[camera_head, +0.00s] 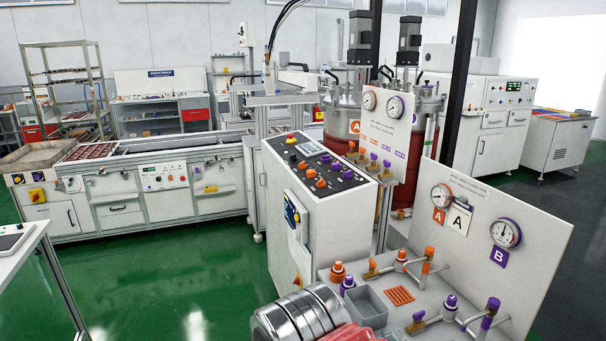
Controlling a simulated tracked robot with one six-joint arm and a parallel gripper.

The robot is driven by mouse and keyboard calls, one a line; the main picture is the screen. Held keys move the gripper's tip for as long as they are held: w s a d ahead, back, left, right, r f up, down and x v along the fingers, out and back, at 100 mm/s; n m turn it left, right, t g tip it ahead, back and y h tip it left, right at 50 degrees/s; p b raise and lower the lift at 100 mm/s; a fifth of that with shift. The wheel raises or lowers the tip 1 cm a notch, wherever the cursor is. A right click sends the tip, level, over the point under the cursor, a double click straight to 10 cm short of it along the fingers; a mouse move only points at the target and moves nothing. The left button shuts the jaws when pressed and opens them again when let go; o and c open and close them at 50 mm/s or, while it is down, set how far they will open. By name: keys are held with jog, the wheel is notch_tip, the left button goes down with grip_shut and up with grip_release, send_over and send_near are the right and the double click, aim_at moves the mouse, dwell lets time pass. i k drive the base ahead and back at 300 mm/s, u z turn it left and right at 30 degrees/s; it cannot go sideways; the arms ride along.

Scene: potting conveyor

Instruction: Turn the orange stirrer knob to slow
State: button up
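The control cabinet (335,225) stands in the middle with a dark sloped panel (348,178) on top.
A bench (400,325) with gauges, valves and a grey box (368,306) fills the front right. Green floor is clear left of the cabinet. The conveyor line (165,200) stands behind left.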

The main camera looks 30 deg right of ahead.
aim_at(321, 184)
jog(key=z, duration=0.05)
jog(key=i, duration=2.6)
jog(key=z, duration=1.65)
